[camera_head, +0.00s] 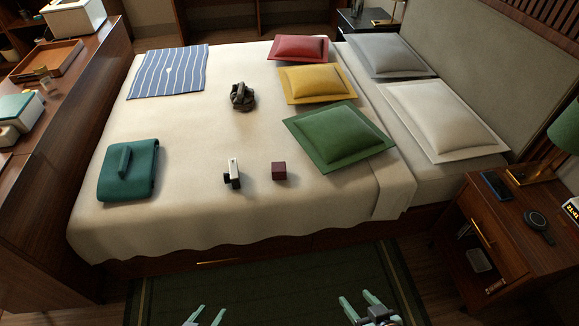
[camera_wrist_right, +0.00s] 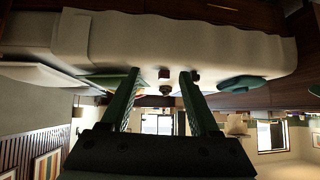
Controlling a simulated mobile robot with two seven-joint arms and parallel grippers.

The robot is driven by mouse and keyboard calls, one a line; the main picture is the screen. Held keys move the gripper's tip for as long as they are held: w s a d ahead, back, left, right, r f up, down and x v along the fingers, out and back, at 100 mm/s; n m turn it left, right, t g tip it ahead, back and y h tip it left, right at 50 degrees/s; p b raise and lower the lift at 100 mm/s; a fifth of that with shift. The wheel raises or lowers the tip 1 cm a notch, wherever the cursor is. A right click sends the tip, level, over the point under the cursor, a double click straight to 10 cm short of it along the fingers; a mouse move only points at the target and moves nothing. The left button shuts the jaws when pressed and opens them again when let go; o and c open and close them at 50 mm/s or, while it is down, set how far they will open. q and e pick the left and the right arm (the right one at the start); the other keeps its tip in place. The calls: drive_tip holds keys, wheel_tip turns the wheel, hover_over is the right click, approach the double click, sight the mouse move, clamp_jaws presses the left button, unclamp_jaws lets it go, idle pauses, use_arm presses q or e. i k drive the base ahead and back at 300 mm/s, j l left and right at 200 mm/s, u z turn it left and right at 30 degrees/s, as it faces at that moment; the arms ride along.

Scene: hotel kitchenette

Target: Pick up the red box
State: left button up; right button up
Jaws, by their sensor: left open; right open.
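The red box (camera_head: 279,171) is a small dark-red cube on the cream bedspread, near the bed's front side. In the right wrist view, which is upside down, the red box (camera_wrist_right: 164,73) appears beyond and between the finger tips. My left gripper (camera_head: 208,314) and my right gripper (camera_head: 362,306) are at the bottom of the head view, over the floor in front of the bed. Both are open and empty, well apart from the box.
A small white-and-black item (camera_head: 232,173) stands just left of the box. A green pillow (camera_head: 339,136) lies behind it to the right. A folded teal cloth (camera_head: 128,172) and a dark grey bundle (camera_head: 242,97) also lie on the bed (camera_head: 190,215). A nightstand (camera_head: 520,225) stands right.

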sight(277, 169)
drive_tip(key=i+j, duration=1.25)
drive_tip(key=k+j+u, duration=0.05)
drive_tip(key=j, duration=0.05)
